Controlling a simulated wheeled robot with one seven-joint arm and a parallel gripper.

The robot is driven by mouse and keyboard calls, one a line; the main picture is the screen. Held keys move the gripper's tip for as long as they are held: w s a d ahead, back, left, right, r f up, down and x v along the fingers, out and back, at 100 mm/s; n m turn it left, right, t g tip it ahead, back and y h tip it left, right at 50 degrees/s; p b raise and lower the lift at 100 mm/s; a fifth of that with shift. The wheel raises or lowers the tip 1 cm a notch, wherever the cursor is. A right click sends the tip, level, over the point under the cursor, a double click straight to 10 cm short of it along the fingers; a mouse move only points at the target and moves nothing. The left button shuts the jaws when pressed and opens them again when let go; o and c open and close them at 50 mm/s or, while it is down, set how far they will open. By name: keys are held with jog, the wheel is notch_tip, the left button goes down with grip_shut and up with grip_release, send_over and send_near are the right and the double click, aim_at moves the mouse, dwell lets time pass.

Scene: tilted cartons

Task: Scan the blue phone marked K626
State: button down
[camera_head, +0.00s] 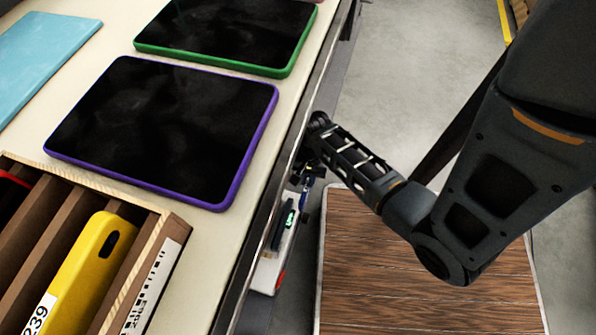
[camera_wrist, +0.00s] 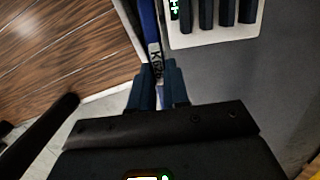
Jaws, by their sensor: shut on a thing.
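My gripper (camera_wrist: 159,90) is shut on a blue phone (camera_wrist: 148,25) seen edge-on in the wrist view. The phone bears a white label whose visible part reads K62; the rest is hard to read. The fingers hold its near end, and the phone extends away from them. In the head view, a sliver of the blue phone (camera_head: 303,197) shows below my gripper (camera_head: 307,172), beside the counter's edge. A white panel with dark bars and a small green display (camera_wrist: 214,18) is just right of the phone; it also shows in the head view (camera_head: 264,274).
On the counter lie a purple-edged tablet (camera_head: 160,125), a green-edged tablet (camera_head: 225,35) and a light-blue slab (camera_head: 40,50). A wooden slotted box (camera_head: 160,250) holds a yellow phone (camera_head: 85,265). A wood-topped surface (camera_head: 420,290) stands below right of my arm.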

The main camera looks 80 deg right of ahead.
jog(key=s+a+p, duration=0.2)
jog(key=s+p, duration=0.2)
jog(key=s, duration=0.8)
jog(key=shift+a, duration=0.2)
